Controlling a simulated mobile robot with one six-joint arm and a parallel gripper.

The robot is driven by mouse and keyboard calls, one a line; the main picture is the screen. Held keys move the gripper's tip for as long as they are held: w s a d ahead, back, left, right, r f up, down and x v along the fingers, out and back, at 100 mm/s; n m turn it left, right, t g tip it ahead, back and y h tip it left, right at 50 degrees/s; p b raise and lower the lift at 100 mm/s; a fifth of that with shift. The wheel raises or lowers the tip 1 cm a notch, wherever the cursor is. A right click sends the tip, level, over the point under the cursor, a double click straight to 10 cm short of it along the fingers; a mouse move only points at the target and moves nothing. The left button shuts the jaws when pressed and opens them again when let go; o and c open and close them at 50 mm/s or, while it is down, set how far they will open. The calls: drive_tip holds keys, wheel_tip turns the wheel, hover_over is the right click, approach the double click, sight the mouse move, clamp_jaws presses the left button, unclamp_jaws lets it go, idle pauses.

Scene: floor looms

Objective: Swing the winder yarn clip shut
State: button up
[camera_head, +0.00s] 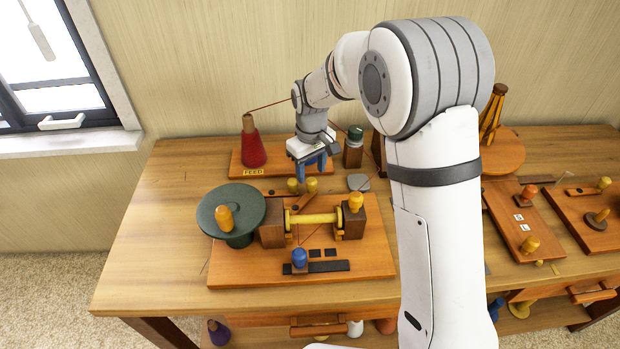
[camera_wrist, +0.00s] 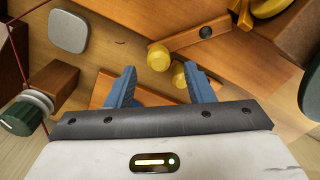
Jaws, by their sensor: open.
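The winder board (camera_head: 350,262) carries a green crank wheel (camera_head: 231,207) with an orange knob and a yellow spool (camera_head: 313,219) between wooden blocks. Behind the spool, what looks like the yarn clip is a short wooden arm (camera_head: 302,201) with a dark pivot and a yellow knob; in the wrist view, the arm (camera_wrist: 184,40) slants toward two yellow knobs (camera_wrist: 158,57). I cannot tell which knob belongs to the arm. My gripper (camera_head: 312,172) is open, blue fingers pointing down just behind the knobs. In the wrist view, the knobs show between the fingertips (camera_wrist: 160,72), with nothing gripped.
A red yarn cone (camera_head: 253,147) stands on the feed board at the back left. A blue knob (camera_head: 300,257) sits at the winder's front. Other boards fill the right side.

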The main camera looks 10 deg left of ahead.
sight(311, 180)
drive_tip(key=shift+r, duration=1.45)
drive_tip(key=shift+r, duration=0.1)
